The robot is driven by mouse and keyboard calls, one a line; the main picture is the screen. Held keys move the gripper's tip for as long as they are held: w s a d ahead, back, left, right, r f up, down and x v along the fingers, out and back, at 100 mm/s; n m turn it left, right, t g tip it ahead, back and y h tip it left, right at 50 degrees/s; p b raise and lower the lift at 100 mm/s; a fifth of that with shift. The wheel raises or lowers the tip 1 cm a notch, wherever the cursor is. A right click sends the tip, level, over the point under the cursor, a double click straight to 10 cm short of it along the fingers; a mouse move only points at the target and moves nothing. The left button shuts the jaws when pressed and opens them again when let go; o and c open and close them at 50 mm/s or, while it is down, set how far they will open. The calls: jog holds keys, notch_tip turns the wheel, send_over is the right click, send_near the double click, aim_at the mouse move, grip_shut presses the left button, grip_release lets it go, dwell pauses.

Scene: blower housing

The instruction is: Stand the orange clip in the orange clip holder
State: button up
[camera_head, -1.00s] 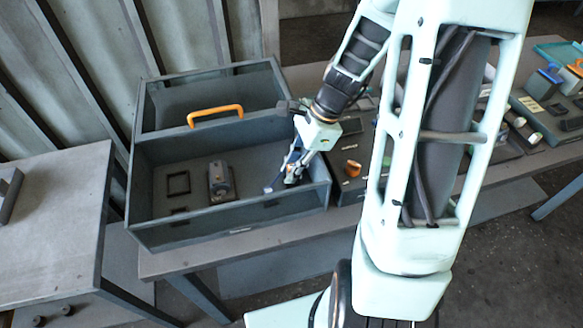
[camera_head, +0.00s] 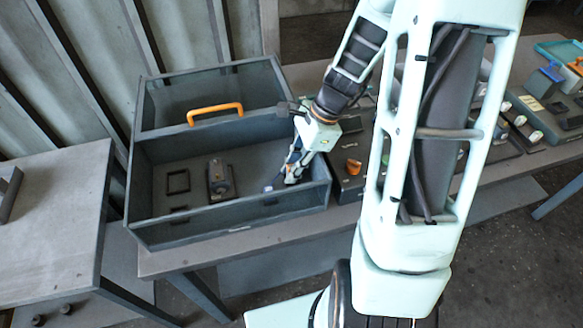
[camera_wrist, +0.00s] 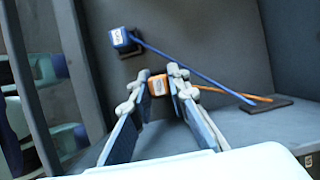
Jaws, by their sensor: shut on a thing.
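My gripper (camera_wrist: 158,78) is shut on the orange clip (camera_wrist: 158,86) in the wrist view. In the head view my gripper (camera_head: 286,180) is low inside the right end of the grey housing (camera_head: 232,220).
A blue clip (camera_wrist: 120,38) stands in a dark holder at upper left, its blue lead crossing to the dark block (camera_wrist: 266,106). Housing walls surround my gripper closely. A square frame (camera_head: 178,182) and a dark part (camera_head: 220,180) are further left.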

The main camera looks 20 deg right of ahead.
jog(key=shift+f+b, duration=0.35)
jog(key=shift+f, duration=0.05)
dwell(0.4)
jog(key=o, duration=0.9)
jog(key=shift+o, duration=0.2)
jog(key=shift+r, duration=0.15)
jog(key=v, duration=1.1)
jog(key=shift+d+r, duration=0.15)
jog(key=shift+r, duration=0.25)
